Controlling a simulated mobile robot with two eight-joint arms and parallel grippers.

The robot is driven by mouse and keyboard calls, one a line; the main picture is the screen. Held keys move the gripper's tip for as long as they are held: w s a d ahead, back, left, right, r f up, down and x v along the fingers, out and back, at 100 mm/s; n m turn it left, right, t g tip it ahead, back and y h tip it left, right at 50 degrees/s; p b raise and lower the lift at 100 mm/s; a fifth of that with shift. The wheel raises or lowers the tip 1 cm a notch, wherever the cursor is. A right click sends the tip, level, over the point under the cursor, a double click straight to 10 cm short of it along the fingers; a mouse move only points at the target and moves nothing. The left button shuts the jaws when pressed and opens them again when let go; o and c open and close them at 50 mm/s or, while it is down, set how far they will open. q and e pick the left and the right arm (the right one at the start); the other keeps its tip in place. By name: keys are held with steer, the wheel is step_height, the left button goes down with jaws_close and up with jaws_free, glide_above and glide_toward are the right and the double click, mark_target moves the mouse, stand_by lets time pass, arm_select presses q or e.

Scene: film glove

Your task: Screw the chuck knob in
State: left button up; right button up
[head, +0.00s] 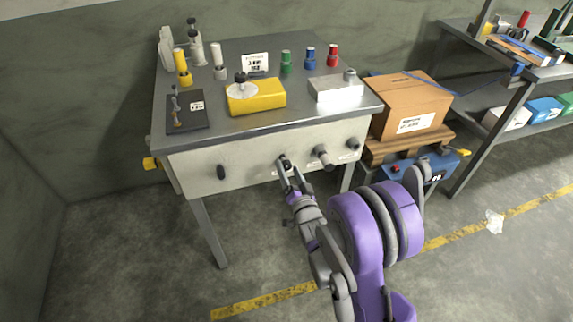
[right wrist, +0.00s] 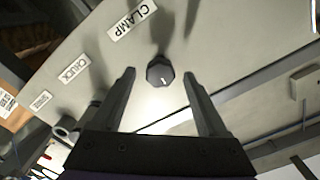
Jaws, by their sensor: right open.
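The bench's pale front panel (head: 250,165) carries several dark and grey knobs in a row. My right gripper (head: 284,170) is at the second knob from the left. In the right wrist view my right gripper (right wrist: 160,88) is open, its fingers on either side of a dark faceted knob (right wrist: 160,72) with a white mark, apparently not touching it. The label nearest that knob reads CLAMP (right wrist: 132,20). The CHUCK label (right wrist: 74,68) is farther left there. In the head view, the knob right of my gripper (head: 322,156) is grey and sticks out; its label is unreadable. My left gripper is out of view.
The bench top (head: 225,135) holds a yellow box (head: 258,98), a grey block (head: 337,90) and several coloured posts. A cardboard box (head: 408,105) stands close to the bench's right side.

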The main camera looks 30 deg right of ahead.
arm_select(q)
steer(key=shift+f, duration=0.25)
arm_select(e)
steer(key=v, duration=0.7)
steer(key=shift+s, duration=0.4)
steer(key=shift+a, duration=0.1)
steer(key=s+a+f+n+g+y, duration=0.1)
steer(key=s+a+n+g, duration=0.3)
steer(key=s, duration=0.3)
steer(key=s+a+n+g+y, duration=0.2)
steer(key=s+a+n+g, duration=0.1)
steer(key=s+a+g, duration=0.3)
steer(key=s+a+f+n+g+y, duration=0.1)
steer(key=s+a+n+g, duration=0.25)
steer(key=s, duration=0.55)
arm_select(q)
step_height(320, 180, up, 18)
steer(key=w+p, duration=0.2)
steer(key=p, duration=1.3)
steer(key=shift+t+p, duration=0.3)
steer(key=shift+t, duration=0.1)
arm_select(e)
steer(key=w+r+t, duration=0.1)
steer(key=w+r, duration=0.2)
steer(key=r, duration=1.5)
steer(key=shift+d, duration=0.4)
